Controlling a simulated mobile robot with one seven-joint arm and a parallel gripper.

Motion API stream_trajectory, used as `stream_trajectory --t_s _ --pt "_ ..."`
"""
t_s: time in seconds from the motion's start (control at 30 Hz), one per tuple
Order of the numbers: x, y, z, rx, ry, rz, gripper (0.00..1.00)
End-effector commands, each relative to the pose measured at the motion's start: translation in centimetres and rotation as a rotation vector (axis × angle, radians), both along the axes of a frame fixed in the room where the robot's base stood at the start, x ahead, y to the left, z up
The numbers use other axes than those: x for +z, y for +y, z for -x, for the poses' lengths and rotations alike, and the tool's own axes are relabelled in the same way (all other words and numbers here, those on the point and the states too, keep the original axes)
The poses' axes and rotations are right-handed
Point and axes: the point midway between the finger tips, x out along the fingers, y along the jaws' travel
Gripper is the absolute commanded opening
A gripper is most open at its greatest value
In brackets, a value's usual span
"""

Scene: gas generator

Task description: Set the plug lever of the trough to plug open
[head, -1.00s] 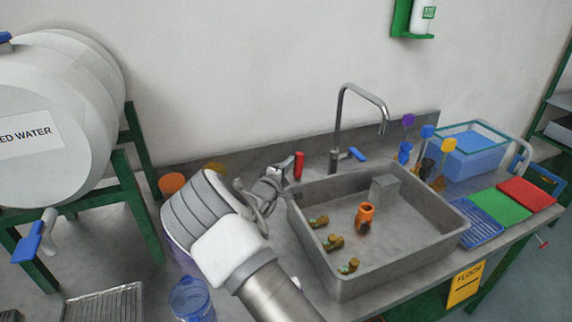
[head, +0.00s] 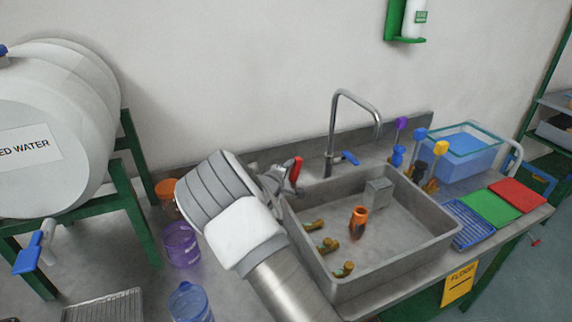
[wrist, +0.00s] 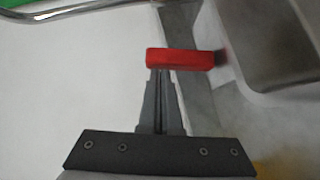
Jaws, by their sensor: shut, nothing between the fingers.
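The trough (head: 330,284) is a grey metal basin set in the bench. A red lever (head: 296,169) stands at its back left corner, its top leaning slightly right in the head view. I take this for the plug lever. In the wrist view the red lever (wrist: 180,59) lies across the tips of my gripper (wrist: 160,75). My gripper (head: 280,181) is shut, with its fingers together and at the lever's left side in the head view. I cannot tell whether they touch it. The lever's base is hidden.
A tap (head: 331,135) with a blue handle stands behind the trough. An orange cup-like piece (head: 358,216) and brass fittings (head: 328,246) are in the trough. A purple beaker (head: 182,244) is at left.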

Motion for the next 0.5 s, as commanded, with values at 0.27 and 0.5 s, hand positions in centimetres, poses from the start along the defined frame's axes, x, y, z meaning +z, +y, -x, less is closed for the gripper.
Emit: stream_trajectory --t_s 0.27,0.5 --pt "0.6 -2.1 -0.8 -0.004 0.09 -0.216 0.0" --pt "0.1 -3.3 -1.3 -0.004 0.159 -0.384 0.0"
